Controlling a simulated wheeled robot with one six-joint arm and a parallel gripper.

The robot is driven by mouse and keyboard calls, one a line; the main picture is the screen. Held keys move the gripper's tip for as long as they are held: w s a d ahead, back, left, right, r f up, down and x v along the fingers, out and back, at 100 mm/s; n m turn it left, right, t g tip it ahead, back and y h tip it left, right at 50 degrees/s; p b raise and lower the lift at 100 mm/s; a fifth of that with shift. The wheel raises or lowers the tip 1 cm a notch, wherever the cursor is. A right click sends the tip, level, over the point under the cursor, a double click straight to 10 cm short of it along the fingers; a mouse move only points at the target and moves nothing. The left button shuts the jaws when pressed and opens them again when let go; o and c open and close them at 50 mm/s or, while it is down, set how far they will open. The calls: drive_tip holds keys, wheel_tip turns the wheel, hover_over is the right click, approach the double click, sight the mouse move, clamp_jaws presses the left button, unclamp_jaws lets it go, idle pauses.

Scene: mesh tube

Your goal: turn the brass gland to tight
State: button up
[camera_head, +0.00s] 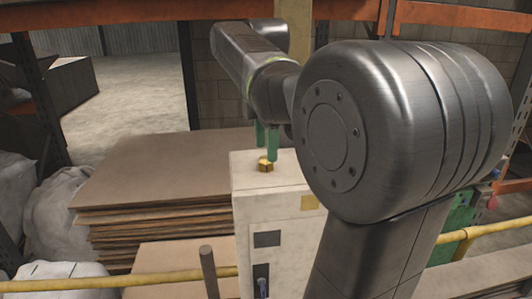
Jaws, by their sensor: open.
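The brass gland (265,166) is a small gold-coloured fitting on top of a pale cabinet (249,205), near its left front part. My gripper (266,150) has two green fingers pointing down. The fingers are apart and just above or beside the gland, one at its upper left and one at its upper right. From this view I cannot tell whether either finger touches the gland. My large grey arm covers the right part of the cabinet and some of the gripper.
A tall stack of brown sheets (150,175) stands left of the cabinet. A yellow rail (130,281) crosses in front, with a dark upright post (209,270). White wrapped bundles (55,215) lie at the far left. Orange rack beams (100,14) run behind.

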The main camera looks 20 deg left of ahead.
sight(266, 163)
drive_tip(key=shift+f, duration=1.3)
drive_tip(key=c, duration=1)
drive_tip(key=shift+o, duration=0.2)
